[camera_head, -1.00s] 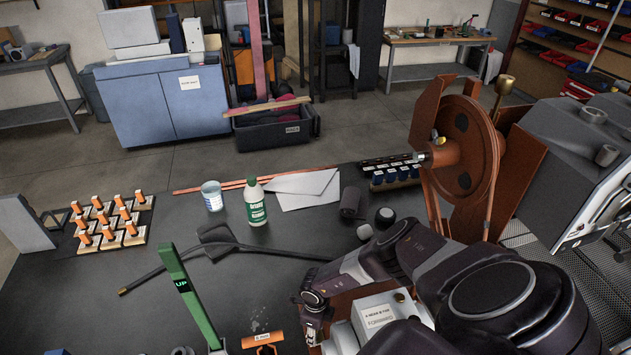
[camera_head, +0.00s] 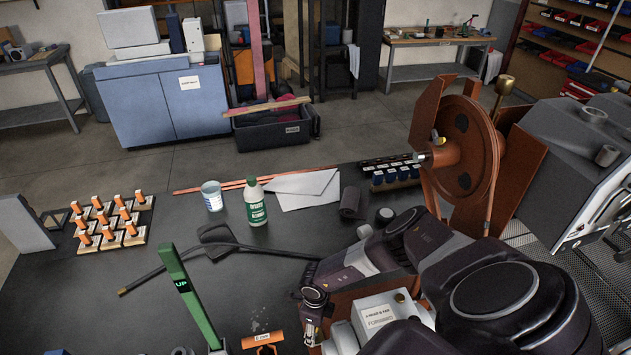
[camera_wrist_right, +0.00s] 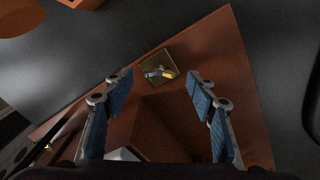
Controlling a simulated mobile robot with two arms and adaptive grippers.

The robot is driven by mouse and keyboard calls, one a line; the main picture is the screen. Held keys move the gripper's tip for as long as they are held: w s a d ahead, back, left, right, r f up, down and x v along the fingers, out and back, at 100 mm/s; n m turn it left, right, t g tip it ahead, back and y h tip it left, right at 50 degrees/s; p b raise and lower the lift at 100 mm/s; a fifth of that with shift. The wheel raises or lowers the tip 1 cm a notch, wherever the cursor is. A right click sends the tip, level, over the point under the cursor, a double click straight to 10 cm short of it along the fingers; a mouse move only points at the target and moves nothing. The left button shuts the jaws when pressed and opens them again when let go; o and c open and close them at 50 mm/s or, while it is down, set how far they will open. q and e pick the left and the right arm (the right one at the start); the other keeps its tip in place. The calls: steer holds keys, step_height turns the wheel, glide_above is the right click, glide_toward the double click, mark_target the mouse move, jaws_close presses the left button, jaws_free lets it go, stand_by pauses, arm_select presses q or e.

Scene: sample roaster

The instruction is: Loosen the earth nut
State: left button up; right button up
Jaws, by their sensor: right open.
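In the right wrist view a small metal nut (camera_wrist_right: 160,72) with a wing-like shape sits on a square brass plate (camera_wrist_right: 152,62). The plate is fixed to a copper-brown panel (camera_wrist_right: 215,60). I take this nut to be the earth nut. My right gripper (camera_wrist_right: 160,86) is open, with one blue-padded finger on each side of the nut's line and nothing between them. The nut appears beyond the fingertips, apart from them. In the head view my right gripper (camera_head: 312,328) points down beside a copper-brown box; the nut is not discernible there. My left gripper is out of view.
A white box marked FORWARD (camera_head: 382,316) stands right of my right gripper. A green lever marked UP (camera_head: 188,297) rises to the left. A bottle (camera_head: 256,205), a cup (camera_head: 212,196) and a copper wheel (camera_head: 467,150) stand farther back.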

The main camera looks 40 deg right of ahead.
mark_target(316, 332)
step_height(316, 332, up, 10)
stand_by(0.5)
steer(key=shift+f, duration=0.1)
